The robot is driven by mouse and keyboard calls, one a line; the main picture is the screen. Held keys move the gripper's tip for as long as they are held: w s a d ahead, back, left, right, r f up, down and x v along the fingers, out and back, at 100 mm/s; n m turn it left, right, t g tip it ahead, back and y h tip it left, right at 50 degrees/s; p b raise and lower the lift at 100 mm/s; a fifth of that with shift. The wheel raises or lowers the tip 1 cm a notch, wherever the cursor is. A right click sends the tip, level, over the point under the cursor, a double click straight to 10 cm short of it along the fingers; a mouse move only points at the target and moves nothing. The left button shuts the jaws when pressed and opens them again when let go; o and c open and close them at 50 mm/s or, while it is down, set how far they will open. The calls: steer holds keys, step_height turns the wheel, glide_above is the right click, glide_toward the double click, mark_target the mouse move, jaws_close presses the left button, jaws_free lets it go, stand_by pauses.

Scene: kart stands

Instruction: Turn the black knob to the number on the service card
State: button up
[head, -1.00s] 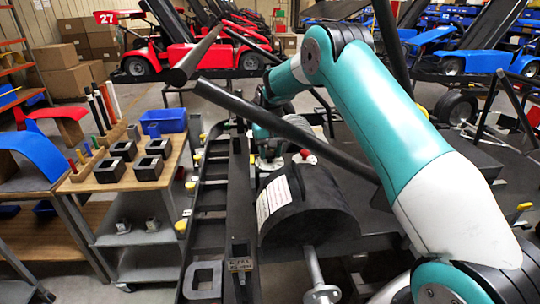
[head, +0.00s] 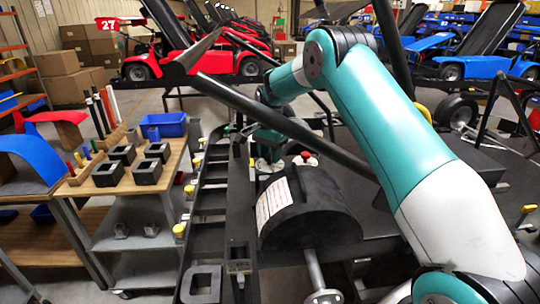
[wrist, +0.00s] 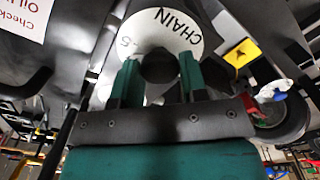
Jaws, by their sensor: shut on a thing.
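The black knob (wrist: 159,68) sits in the middle of a round white dial (wrist: 183,33) in the wrist view. The dial shows the word CHAIN and a figure that looks like 5; its lower part is hidden. My gripper (wrist: 160,74) has a teal finger on each side of the knob and is shut on it. In the head view my gripper (head: 268,152) is small, beyond the black drum-shaped cover, and the knob is hidden there. A white printed sheet (head: 273,200) is on that cover. A small tag (head: 238,267) stands nearer; its writing is unreadable. I cannot tell which is the service card.
A dark tube (head: 285,128) crosses in front of my gripper. A red cap (head: 305,156) is close to it on the right. A wooden-topped cart (head: 118,190) with black blocks and a blue bin (head: 163,124) stands left. A yellow part (wrist: 242,54) lies right of the dial.

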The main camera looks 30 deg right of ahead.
steer(key=shift+r+m, duration=0.1)
steer(key=shift+m, duration=2.1)
steer(key=o, duration=0.9)
step_height(320, 180, up, 17)
steer(key=b, duration=0.3)
steer(key=shift+r, duration=0.15)
